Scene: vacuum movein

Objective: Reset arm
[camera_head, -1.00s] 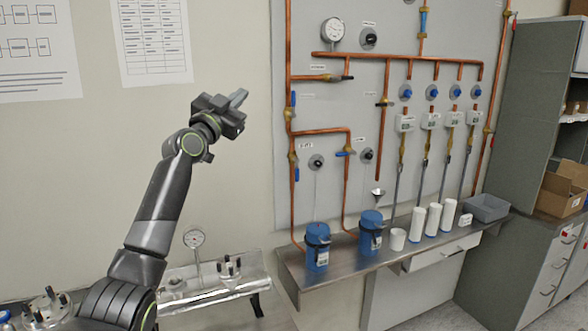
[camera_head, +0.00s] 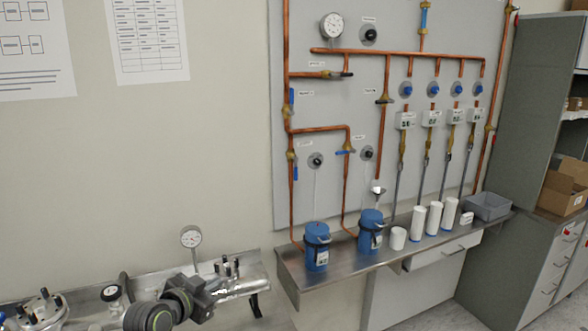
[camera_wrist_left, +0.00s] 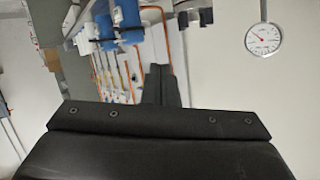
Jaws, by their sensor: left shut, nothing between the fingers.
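My left gripper (camera_head: 222,289) is low in the head view, in front of the steel bench with metal pump parts. Its dark wrist is folded in at the bottom edge. In the left wrist view its dark fingers (camera_wrist_left: 160,86) are together with nothing between them. I cannot tell from the head view how close it is to the bench parts. My right gripper is in neither view.
A dial gauge (camera_head: 191,237) rises from the steel bench (camera_head: 140,273) behind my left gripper. Two blue flasks (camera_head: 317,247) (camera_head: 370,232) and white cylinders (camera_head: 435,217) stand on the shelf to the right, below copper pipes (camera_head: 385,100).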

